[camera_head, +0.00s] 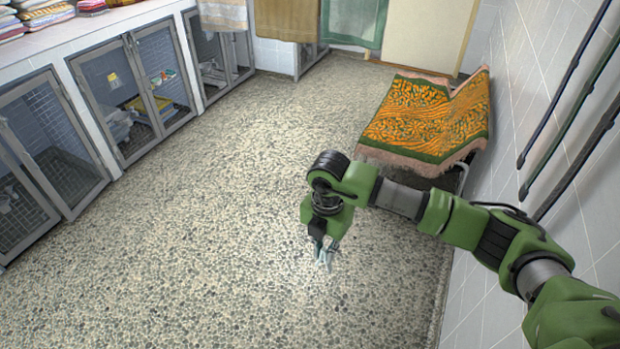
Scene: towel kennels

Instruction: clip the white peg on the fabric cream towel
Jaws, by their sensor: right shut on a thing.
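My right gripper (322,250) hangs over the open floor near the middle of the view, pointing down. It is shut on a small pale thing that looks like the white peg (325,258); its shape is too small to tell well. The fabric cream towel (223,14) appears to be the pale beige one hanging at the top, left of a mustard towel. Its upper part is cut off by the picture edge. The gripper is well apart from it, on the near side. My left gripper is not in view.
A mustard towel (286,18) and a green towel (353,20) hang at the back. An orange patterned rug (425,115) covers a low bed by the right wall. Kennels with barred doors (135,90) line the left. The speckled floor (200,230) is clear.

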